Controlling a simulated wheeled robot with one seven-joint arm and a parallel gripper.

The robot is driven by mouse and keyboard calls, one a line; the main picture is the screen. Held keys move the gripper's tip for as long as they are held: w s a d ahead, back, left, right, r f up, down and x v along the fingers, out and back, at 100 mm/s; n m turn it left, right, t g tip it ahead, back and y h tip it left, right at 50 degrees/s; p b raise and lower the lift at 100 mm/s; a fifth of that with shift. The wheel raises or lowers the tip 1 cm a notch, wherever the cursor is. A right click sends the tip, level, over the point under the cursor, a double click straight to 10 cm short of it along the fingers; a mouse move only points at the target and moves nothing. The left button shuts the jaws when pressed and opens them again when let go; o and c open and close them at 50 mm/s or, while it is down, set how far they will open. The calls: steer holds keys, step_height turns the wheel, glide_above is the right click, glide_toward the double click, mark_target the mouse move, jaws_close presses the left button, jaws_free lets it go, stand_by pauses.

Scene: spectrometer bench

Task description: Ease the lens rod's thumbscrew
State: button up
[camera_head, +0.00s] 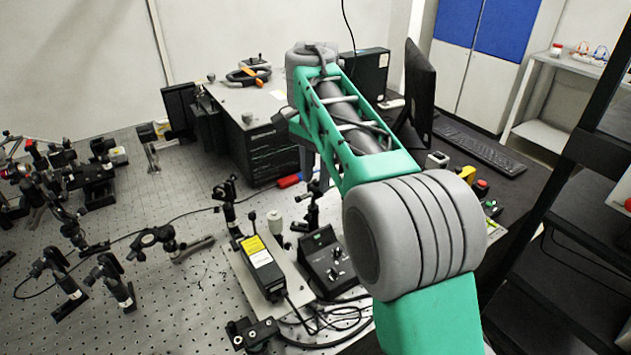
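Several black post-mounted optic holders stand on the perforated bench (195,280). One is a ring-shaped holder (160,238) on a short post left of centre. Two tilted-looking post mounts stand at the front left, one at the edge (62,283) and one beside it (113,282). Another post mount (229,203) stands nearer the middle. I cannot tell which one carries the lens rod, and no thumbscrew can be made out at this size. My green and grey arm reaches from the lower right to the back middle. My gripper cannot be seen; the far end of the arm hides it or it is too unclear.
A yellow-labelled black box (262,265) and a black control box with knobs (326,262) stand mid-bench, with loose cables in front. A large dark box (258,150), a monitor (419,90) and a keyboard (478,148) are behind. Black shelving (560,225) stands right. Bare bench shows front left.

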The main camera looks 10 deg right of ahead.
jaws_close()
stand_by(0.4)
